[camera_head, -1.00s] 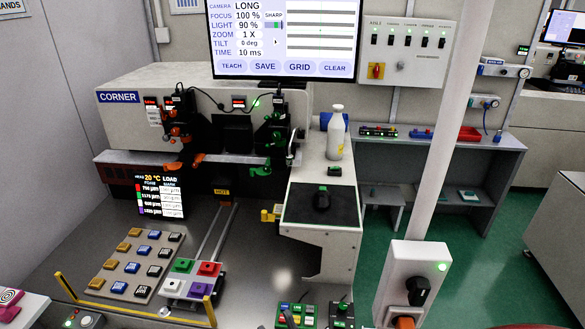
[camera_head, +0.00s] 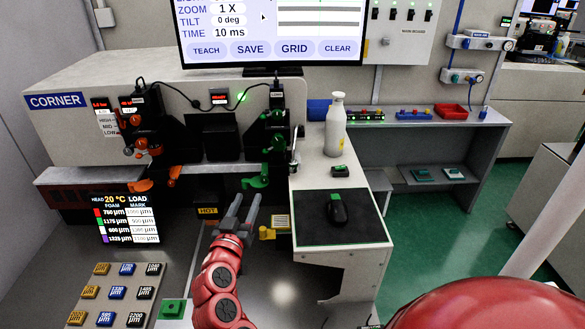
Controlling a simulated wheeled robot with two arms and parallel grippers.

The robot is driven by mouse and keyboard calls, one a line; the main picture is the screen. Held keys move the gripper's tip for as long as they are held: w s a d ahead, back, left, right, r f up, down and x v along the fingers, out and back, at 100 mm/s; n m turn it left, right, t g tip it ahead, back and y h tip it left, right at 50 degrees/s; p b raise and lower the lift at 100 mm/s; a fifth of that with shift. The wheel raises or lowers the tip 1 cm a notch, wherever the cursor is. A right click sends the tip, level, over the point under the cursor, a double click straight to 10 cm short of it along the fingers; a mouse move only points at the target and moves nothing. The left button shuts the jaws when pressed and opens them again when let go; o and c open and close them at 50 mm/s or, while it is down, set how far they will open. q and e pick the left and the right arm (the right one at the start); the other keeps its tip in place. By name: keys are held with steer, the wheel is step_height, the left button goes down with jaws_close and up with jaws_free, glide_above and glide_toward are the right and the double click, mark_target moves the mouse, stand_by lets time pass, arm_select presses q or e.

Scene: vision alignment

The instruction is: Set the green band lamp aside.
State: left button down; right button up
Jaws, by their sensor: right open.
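A black unit with green parts (camera_head: 274,122) is mounted on the right of the machine front, with a green lever (camera_head: 256,183) below it. I cannot tell for sure whether this is the green band lamp. A dark bar with green spots (camera_head: 364,115) also lies on the back shelf. My right gripper (camera_head: 245,205) is open and empty, its grey fingers pointing up and away just below the green lever. I see no contact with the lever. My left gripper is not in view.
A similar unit with orange parts (camera_head: 145,135) is at the machine's left. Labelled blocks (camera_head: 120,292) fill a board at lower left. A yellow-handled piece (camera_head: 268,233) is right of the gripper.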

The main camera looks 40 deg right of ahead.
mark_target(291, 167)
steer(key=s+d+r+m+g+h, duration=0.2)
steer(key=s+d+m+g, duration=0.1)
steer(key=s+m, duration=0.1)
steer(key=shift+g, duration=0.3)
steer(key=p+x, duration=0.6)
steer(key=x, duration=1)
steer(key=shift+s+f, duration=0.1)
steer(key=shift+w+d+f, duration=0.2)
steer(key=shift+w+d, duration=0.1)
steer(key=shift+d, duration=0.2)
jaws_close()
